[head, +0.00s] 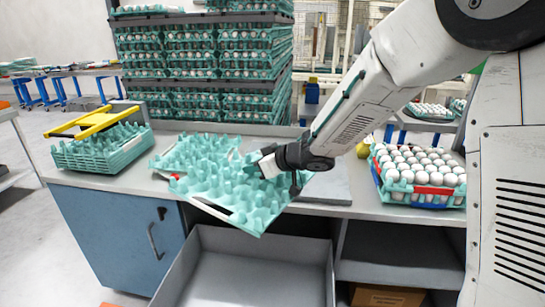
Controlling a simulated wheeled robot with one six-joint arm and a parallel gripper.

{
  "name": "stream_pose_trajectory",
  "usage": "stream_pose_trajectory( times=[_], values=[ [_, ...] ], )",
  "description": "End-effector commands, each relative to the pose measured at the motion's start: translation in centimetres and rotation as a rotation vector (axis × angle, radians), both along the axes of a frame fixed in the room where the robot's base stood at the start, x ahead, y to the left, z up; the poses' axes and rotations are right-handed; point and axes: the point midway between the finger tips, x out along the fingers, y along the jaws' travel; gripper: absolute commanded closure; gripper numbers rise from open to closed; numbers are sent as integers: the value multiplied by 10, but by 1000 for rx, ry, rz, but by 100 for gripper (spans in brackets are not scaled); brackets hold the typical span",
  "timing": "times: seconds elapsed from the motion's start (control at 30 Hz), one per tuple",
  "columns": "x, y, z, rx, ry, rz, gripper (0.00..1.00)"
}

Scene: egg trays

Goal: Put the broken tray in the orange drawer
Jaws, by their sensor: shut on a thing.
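A teal egg tray (240,197) hangs tilted over the front edge of the counter, its near corner lowest. My gripper (265,165) is shut on its right part; the fingertips are partly hidden. Whether the tray is broken is hard to tell. Another teal tray (196,152) lies on the counter just behind it, partly hidden. Below the held tray, an open drawer (246,236) with grey inner walls stands pulled out, and its visible floor is empty. No orange front shows on it; a small orange patch shows at its lower left.
A stack of teal trays with a yellow handle (92,122) stands at the counter's left. A tray of white eggs (378,178) with red and blue edges stands at the right. Tall racks of egg trays (190,50) rise behind. A blue cabinet door (120,225) is left of the drawer.

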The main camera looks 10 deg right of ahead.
Motion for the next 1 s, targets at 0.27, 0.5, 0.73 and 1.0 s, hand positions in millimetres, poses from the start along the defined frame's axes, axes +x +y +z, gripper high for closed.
stream_pose_trajectory(
  times=[0.27, 0.5, 0.73, 1.0],
  values=[
    [-87, 36, -30, 0, 3, 383, 100],
    [-104, 39, -39, 0, 3, 418, 100],
    [-104, 39, -66, 0, 6, 413, 100],
    [-104, 39, -107, 0, 5, 414, 100]
  ],
)
